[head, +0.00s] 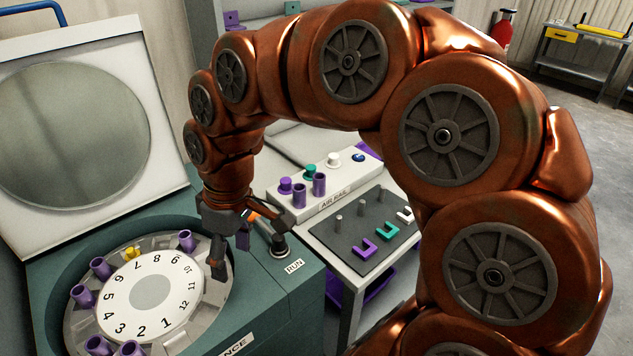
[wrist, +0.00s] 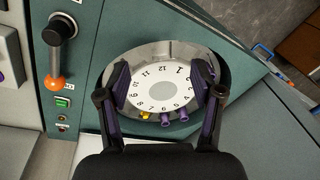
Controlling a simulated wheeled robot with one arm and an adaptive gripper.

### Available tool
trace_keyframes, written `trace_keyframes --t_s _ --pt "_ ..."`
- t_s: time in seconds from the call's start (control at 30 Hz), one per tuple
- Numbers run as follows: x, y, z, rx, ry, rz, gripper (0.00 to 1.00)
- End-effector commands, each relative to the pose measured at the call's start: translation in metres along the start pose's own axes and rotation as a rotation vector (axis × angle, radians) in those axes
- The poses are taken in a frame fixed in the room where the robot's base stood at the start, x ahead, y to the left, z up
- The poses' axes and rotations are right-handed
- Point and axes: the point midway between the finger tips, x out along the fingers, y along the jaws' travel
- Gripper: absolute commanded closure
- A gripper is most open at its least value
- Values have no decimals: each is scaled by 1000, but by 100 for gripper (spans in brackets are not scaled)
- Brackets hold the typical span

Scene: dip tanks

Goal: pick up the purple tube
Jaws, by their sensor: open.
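Several purple tubes stand around the rim of the numbered round rotor (head: 152,291) in the teal machine, among them one near 9 (head: 186,241), one near 6 (head: 101,268) and one near 5 (head: 83,296). Which one the task means I cannot tell. My gripper (head: 230,256) is open and empty, above the right side of the rotor near 10 and 11. In the wrist view my gripper (wrist: 162,78) spans the rotor (wrist: 162,87), with purple tubes (wrist: 183,114) along its lower rim and more purple partly hidden by the right finger.
A yellow piece (head: 131,253) stands on the rotor. The open lid (head: 80,130) stands behind. More purple tubes (head: 319,184) stand on the air rail; a dark mat (head: 355,228) with pegs lies before it.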

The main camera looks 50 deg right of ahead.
Motion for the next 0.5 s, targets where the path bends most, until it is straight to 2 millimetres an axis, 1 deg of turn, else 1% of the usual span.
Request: trace_keyframes --t_s 0.03,0.07,0.1,0.17,0.2,0.23,0.27,0.3,0.37,0.4,0.47,0.5 --pt "-12 19 -15 -28 38 -10 34" --pt "-16 31 -21 -48 55 -13 34" --pt "-23 48 -29 -72 86 -15 34" --pt "-32 75 -38 -103 126 -15 34" --pt "-37 95 -43 -118 152 -12 34" --pt "-41 111 -45 -128 172 -9 34" --pt "-44 126 -46 -138 190 -6 34" --pt "-47 149 -45 -144 213 1 34" --pt "-50 182 -41 -151 244 12 34" --pt "-52 206 -35 -151 263 23 34" --pt "-50 239 -23 -147 283 35 34" --pt "-49 260 -14 -141 297 47 34"
